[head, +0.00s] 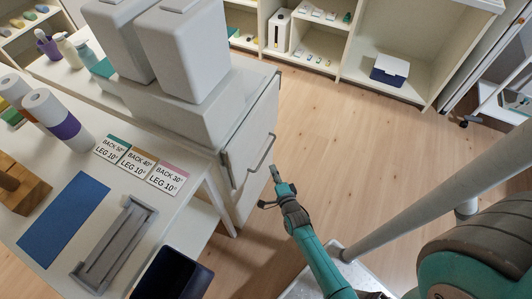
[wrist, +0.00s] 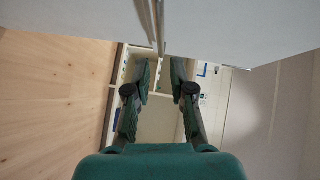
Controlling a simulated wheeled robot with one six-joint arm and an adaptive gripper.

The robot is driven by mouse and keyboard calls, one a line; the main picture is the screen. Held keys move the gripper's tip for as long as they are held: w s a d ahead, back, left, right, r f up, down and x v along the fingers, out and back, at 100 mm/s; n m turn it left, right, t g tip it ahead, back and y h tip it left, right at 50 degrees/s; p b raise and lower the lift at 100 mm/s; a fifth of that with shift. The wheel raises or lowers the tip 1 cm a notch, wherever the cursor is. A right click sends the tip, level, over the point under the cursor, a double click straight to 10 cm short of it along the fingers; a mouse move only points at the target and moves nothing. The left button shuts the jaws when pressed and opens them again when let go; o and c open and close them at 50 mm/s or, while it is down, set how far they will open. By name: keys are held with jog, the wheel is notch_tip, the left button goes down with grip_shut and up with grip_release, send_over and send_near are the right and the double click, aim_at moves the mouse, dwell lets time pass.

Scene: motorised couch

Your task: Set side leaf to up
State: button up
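A pale panel (head: 252,140) hangs down at the side of the white unit with the grey blocks on top; it looks like the side leaf. A thin metal bar handle (head: 262,160) stands out from its face. My gripper (head: 269,188) is just below and right of the handle, apart from the panel as far as I can tell. In the wrist view my gripper (wrist: 160,75) has its two fingers spread with nothing between them. Pale surfaces (wrist: 235,30) cross the top of that view, with thin grey strips (wrist: 155,22) at the middle; I cannot tell which part they are.
A white table (head: 130,185) at left holds angle cards (head: 140,163), rolls (head: 50,110), a blue mat (head: 64,220) and a grey tray (head: 115,245). A dark screen (head: 173,275) sits at its front. Shelves (head: 385,60) stand at the back. Wooden floor (head: 320,130) is clear between.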

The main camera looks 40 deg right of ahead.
aim_at(266, 153)
jog(key=x, duration=1)
jog(key=shift+w+d+f, duration=0.1)
jog(key=shift+w+d, duration=0.05)
jog(key=shift+w, duration=0.15)
grip_shut()
